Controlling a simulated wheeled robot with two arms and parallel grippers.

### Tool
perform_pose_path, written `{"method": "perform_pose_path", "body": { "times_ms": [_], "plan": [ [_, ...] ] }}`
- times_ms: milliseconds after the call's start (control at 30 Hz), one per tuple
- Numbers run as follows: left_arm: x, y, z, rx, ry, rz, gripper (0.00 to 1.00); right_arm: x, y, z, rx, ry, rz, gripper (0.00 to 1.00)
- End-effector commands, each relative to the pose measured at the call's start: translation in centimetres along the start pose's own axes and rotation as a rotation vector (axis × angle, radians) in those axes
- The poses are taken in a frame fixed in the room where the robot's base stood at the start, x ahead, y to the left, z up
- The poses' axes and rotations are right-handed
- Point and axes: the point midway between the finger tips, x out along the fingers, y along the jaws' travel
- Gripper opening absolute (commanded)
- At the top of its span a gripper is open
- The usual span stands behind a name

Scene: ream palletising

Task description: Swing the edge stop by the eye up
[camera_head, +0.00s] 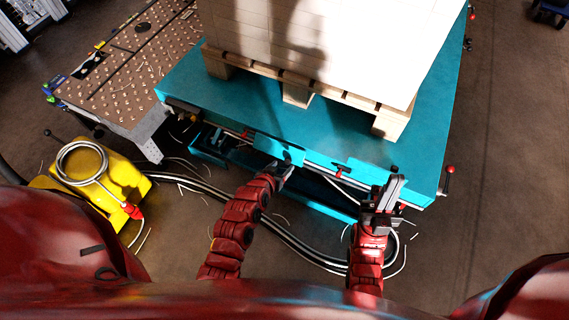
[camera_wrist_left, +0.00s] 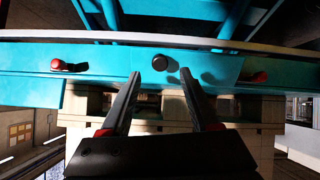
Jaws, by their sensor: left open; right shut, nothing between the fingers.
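The edge stop (camera_head: 276,148) is a teal plate on the near edge of the teal platform (camera_head: 240,107). In the left wrist view, a dark round piece (camera_wrist_left: 159,62), which looks like the eye, stands on the teal edge bar. My left gripper (camera_head: 285,168) is at the lower part of the edge stop. In the left wrist view its fingers (camera_wrist_left: 159,78) are open, with the dark round piece just beyond and between the tips. Contact cannot be told. My right gripper (camera_head: 385,192) is shut and empty, near the platform's front right part.
A wooden pallet (camera_head: 297,92) with a stack of pale reams (camera_head: 320,40) stands on the platform. Red handles (camera_head: 341,173) line the front edge. A yellow unit (camera_head: 110,178) stands left, and cables (camera_head: 285,238) lie on the floor. The floor at right is clear.

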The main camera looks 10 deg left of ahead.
Motion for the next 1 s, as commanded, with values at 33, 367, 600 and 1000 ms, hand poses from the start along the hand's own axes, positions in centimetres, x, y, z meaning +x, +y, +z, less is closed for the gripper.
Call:
{"method": "perform_pose_path", "body": {
  "times_ms": [33,367,600,1000],
  "plan": [
    [-1.0,0.0,0.2,0.0,-0.001,-0.001,0.62,-0.1,0.0,0.0,0.0,0.0,0.0,0.0],
    [-7.4,-0.1,0.1,0.001,0.0,-0.002,0.62,-0.4,0.0,0.1,0.0,0.0,0.0,0.0],
    [-11.5,-0.2,0.1,-0.001,0.0,-0.005,0.62,-0.6,0.0,0.1,0.0,0.0,0.0,0.0],
    [-13.4,0.0,0.1,0.0,-0.002,0.0,0.62,-0.7,0.0,0.1,0.0,0.0,0.0,0.0]
  ]
}}
